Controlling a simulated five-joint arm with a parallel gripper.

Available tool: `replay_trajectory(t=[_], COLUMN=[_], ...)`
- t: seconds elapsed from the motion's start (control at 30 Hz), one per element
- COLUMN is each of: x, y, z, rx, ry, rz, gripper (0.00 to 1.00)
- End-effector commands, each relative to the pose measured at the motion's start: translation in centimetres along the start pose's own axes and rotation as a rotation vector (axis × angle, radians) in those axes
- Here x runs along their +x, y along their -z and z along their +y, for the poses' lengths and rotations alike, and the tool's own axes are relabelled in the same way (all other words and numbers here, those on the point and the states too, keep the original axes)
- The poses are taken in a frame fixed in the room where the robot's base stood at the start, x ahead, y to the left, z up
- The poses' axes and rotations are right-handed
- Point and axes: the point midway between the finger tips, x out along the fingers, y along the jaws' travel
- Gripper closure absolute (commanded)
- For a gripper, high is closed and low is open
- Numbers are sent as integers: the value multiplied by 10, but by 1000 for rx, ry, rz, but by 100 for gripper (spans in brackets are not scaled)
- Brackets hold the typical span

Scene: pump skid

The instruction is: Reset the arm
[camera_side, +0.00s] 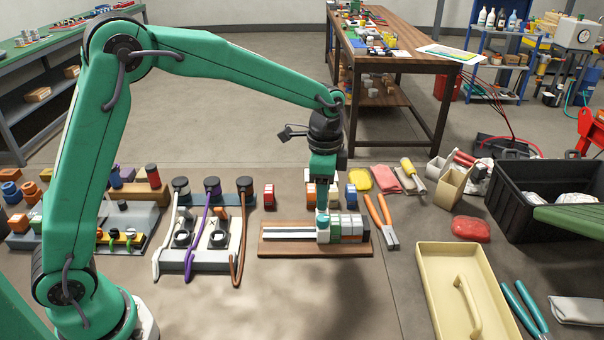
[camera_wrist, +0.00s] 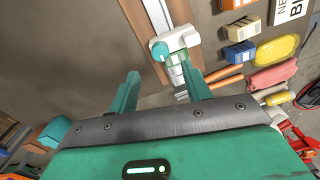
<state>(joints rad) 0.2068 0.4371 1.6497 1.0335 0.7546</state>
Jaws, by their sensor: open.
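My arm reaches out from the left, bent at the elbow, with its wrist pointing down. My gripper (camera_side: 322,208) hangs over the right part of a wooden board (camera_side: 275,249) with a pale rail (camera_side: 288,233) and a row of coloured blocks (camera_side: 350,229). In the wrist view my gripper (camera_wrist: 163,84) has its two green fingers well apart, with nothing seen held between them. A white block with a teal knob (camera_wrist: 176,42) sits on the rail beyond the fingertips. In the side view, the fingertips overlap this block, and I cannot tell whether they touch it.
A pump skid with pipes (camera_side: 195,258) stands left of the board. Orange-handled pliers (camera_side: 383,222) lie close on its right. A cream tray (camera_side: 432,291) and a black crate (camera_side: 514,213) are farther right. The floor in front of the board is clear.

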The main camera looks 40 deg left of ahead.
Motion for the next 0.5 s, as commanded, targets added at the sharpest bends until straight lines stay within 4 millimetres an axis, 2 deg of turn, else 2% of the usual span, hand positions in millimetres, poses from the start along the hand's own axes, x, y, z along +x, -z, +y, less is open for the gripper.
replay_trajectory(t=[0.13,0.5], x=[-8,-10], y=[0,0], z=[0,0], rx=[1,-1], ry=[1,1], rz=[1,1], gripper=[51,51])
